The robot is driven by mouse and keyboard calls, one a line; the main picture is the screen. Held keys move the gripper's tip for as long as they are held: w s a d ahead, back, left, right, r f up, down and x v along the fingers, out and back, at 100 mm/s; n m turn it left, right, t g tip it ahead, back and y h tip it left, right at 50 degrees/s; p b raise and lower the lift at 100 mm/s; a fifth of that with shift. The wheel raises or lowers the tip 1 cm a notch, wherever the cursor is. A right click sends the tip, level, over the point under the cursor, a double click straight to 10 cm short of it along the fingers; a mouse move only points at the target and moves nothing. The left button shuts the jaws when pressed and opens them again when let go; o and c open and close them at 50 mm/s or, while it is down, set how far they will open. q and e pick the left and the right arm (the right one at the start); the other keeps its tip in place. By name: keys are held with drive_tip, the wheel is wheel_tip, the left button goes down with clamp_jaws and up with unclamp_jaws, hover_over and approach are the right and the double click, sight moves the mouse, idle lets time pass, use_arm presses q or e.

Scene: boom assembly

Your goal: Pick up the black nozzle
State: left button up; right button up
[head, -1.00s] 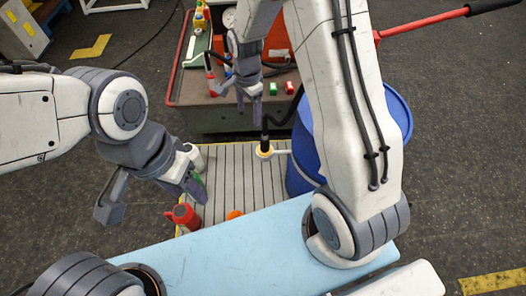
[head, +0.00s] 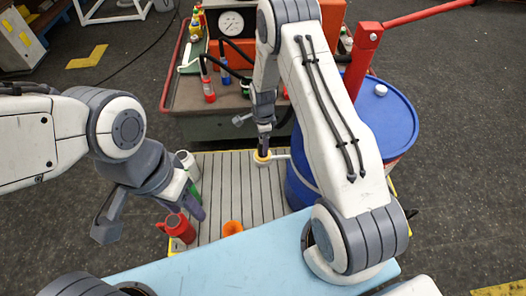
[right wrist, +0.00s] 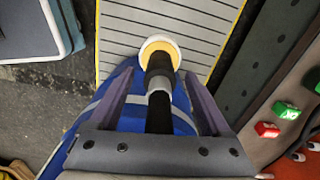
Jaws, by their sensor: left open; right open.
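The black nozzle (right wrist: 160,64) stands in a white holder with a yellow ring (right wrist: 158,46) at the edge of the slatted platform. In the head view the nozzle (head: 263,151) shows just below my right gripper (head: 264,134), with its upper part hidden. In the right wrist view my right gripper (right wrist: 158,76) is open, with one finger on each side of the nozzle and gaps to both. A grey band and a black section of the nozzle run back between the fingers. My left gripper (head: 195,200) is open above the platform's left side, far from the nozzle.
A blue barrel (head: 398,117) stands right of the holder. A red-rimmed cart (head: 186,103) with hoses, a gauge (head: 231,23) and coloured parts stands behind. A red can (head: 179,229) and an orange piece (head: 232,228) are near my left gripper. The platform's middle (head: 232,190) is clear.

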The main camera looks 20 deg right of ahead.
drive_tip(key=shift+f, duration=0.85)
clamp_jaws()
drive_tip(key=shift+r, duration=0.1)
